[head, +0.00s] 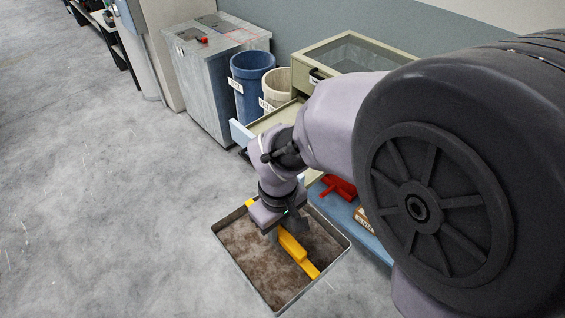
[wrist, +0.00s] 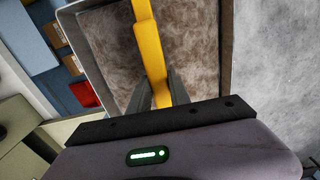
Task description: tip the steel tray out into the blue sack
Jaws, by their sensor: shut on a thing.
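The steel tray (head: 238,268) is a shallow open box with brown fluffy matter covering its bottom. A yellow bar (head: 294,250) runs across its top. My gripper (head: 281,236) points down over the tray and is shut on the yellow bar. In the wrist view the two dark fingers of my gripper (wrist: 157,88) stand on either side of the yellow bar (wrist: 149,45), with the tray's rim (wrist: 68,14) around it. The tray looks level; I cannot tell whether it touches the floor. The blue sack (head: 252,88) stands upright and open at the back, with a white label.
A cream glass-topped case (head: 352,50) stands behind my arm. A red object (head: 339,187) lies on a blue surface right of the tray. The floor at left is clear.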

